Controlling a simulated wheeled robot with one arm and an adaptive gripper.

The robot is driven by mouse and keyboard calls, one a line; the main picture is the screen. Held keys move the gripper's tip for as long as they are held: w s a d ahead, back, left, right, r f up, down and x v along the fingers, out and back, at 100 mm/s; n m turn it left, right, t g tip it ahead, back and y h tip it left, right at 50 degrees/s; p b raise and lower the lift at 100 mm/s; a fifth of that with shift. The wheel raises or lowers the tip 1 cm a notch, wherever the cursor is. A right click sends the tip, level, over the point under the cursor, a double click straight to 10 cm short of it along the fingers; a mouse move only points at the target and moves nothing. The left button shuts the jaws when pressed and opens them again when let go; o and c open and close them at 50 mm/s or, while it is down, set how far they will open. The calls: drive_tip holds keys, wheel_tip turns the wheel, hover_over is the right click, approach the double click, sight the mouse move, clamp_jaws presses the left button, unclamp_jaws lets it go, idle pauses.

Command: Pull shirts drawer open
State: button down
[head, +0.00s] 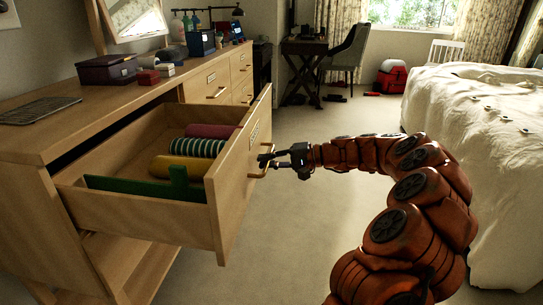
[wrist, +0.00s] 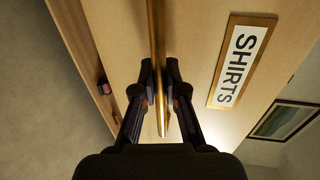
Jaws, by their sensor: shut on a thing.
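The shirts drawer (head: 232,180) stands pulled well out of the wooden dresser (head: 30,195) in the head view. The fingers (wrist: 160,88) sit on both sides of the bar in the wrist view.
Boxes, including a dark one (head: 107,68), and a grey mat (head: 38,110) lie on the dresser top. A bed (head: 480,130) stands at the right. The carpet (head: 290,225) between dresser and bed is clear. A desk and chair (head: 347,55) stand at the back.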

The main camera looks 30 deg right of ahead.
drive_tip(key=shift+s+d, duration=0.35)
drive_tip(key=shift+s, duration=0.05)
drive_tip(key=shift+f, duration=0.1)
drive_tip(key=c, duration=1.2)
unclamp_jaws()
drive_tip(key=shift+d, duration=0.2)
drive_tip(key=v, duration=1.2)
